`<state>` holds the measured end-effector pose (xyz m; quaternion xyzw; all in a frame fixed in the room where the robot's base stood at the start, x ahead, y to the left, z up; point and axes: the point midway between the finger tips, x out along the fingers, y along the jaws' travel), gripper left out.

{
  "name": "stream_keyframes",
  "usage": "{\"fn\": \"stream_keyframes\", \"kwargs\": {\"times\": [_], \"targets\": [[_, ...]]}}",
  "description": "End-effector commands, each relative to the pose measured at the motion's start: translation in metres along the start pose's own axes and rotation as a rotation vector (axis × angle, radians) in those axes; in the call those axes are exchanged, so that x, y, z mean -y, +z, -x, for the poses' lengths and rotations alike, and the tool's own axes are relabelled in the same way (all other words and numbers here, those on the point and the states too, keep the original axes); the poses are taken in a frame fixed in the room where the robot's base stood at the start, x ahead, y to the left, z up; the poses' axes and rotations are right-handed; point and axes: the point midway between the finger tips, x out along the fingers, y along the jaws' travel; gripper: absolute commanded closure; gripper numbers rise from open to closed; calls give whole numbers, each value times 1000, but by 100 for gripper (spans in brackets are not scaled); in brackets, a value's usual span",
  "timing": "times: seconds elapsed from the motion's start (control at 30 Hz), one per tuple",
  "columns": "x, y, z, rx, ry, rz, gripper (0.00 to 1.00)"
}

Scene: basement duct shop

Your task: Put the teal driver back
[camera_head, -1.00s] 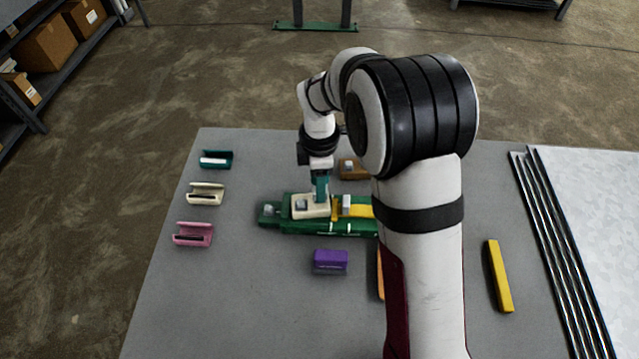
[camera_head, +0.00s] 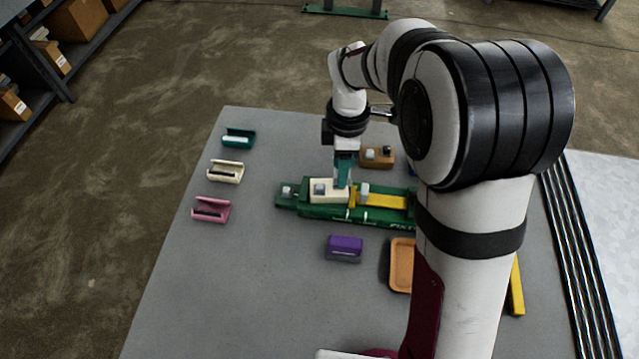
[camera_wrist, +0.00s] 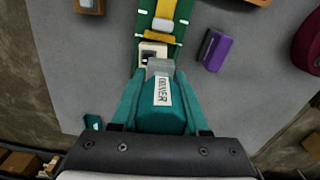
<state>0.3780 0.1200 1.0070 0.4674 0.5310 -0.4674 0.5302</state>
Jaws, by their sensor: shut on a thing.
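My gripper (camera_wrist: 157,100) is shut on the teal driver (camera_wrist: 168,112), a teal block with a white label and a grey end. In the head view the teal driver (camera_head: 343,170) hangs below my wrist, at the cream block (camera_head: 322,197) on the green fixture (camera_head: 310,212). I cannot tell whether its grey end touches the block. The teal holder (camera_head: 239,136), an open cradle with a white strip, sits at the table's far left and holds no driver. A cream holder (camera_head: 225,171) and a pink holder (camera_head: 211,209) stand in front of it.
A yellow bar (camera_head: 382,201) lies on the fixture. A purple block (camera_head: 345,246) and an orange tray (camera_head: 401,266) are nearer me. A brown block (camera_head: 377,157) stands behind the fixture. The table between the holders and fixture is clear. Metal rods (camera_head: 580,250) lie on the right.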

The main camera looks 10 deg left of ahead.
Motion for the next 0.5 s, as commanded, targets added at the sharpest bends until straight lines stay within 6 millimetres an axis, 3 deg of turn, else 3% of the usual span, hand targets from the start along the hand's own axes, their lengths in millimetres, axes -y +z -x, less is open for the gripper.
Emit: {"fn": "stream_keyframes", "kwargs": {"times": [0.2, 0.3, 0.37, 0.5], "targets": [[72, 10, -6, -2, 0, -92, 100], [93, 10, -12, -2, 0, -117, 100], [97, 1, -18, -2, -2, -121, 100], [98, -42, -45, -1, -4, -118, 100]]}}
